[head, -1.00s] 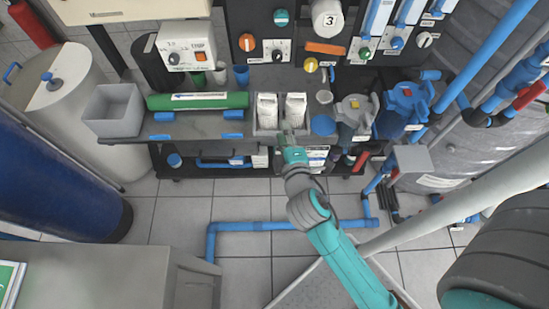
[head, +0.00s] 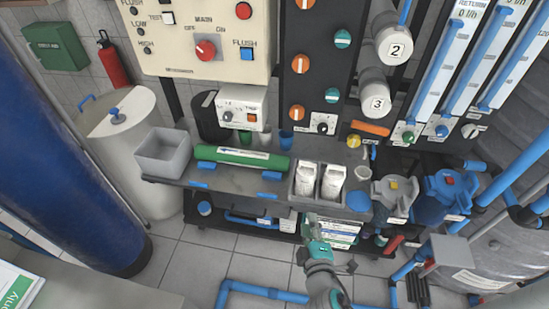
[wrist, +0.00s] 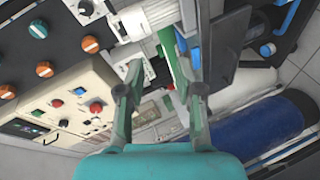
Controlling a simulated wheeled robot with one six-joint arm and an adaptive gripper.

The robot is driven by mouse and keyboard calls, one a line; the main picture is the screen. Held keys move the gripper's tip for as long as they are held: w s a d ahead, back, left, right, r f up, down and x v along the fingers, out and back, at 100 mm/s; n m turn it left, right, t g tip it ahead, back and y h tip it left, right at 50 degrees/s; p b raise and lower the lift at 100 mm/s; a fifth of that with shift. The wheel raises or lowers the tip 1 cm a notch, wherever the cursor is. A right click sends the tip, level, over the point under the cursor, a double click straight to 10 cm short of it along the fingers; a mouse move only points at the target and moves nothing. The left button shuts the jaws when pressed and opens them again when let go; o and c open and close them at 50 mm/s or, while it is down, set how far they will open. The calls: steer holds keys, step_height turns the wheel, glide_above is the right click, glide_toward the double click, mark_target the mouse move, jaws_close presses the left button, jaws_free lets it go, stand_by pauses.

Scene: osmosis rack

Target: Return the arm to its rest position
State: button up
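My teal arm reaches up from the bottom of the head view. My gripper (head: 313,222) is in front of the lower part of the rack, just below the bin of white packets. In the wrist view my gripper (wrist: 162,75) has its two grey fingers spread apart, with nothing held between them. The bench (head: 250,183) with the green cylinder (head: 240,158) lies behind it. In the wrist view the green cylinder (wrist: 171,50) shows beyond the fingers.
A grey bin (head: 163,152) and a bin with two white packets (head: 306,180) stand on the bench. Blue and grey filter housings (head: 450,190) are at right. The control panel (head: 205,40) is above. A blue tank (head: 60,150) stands at left. Floor (head: 185,262) is open in front.

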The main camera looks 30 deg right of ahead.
steer(key=s+a+f+m+y, duration=0.1)
steer(key=s+a+m+y, duration=0.2)
steer(key=s, duration=0.6)
steer(key=s+a+m+y, duration=0.25)
steer(key=s+a, duration=0.25)
steer(key=s, duration=0.5)
steer(key=s+r+m+t, duration=0.1)
steer(key=s+r+m, duration=0.2)
steer(key=s, duration=0.3)
steer(key=shift+s+a+r+m+y, duration=0.25)
steer(key=shift+r+m+y, duration=0.15)
steer(key=shift+r, duration=0.5)
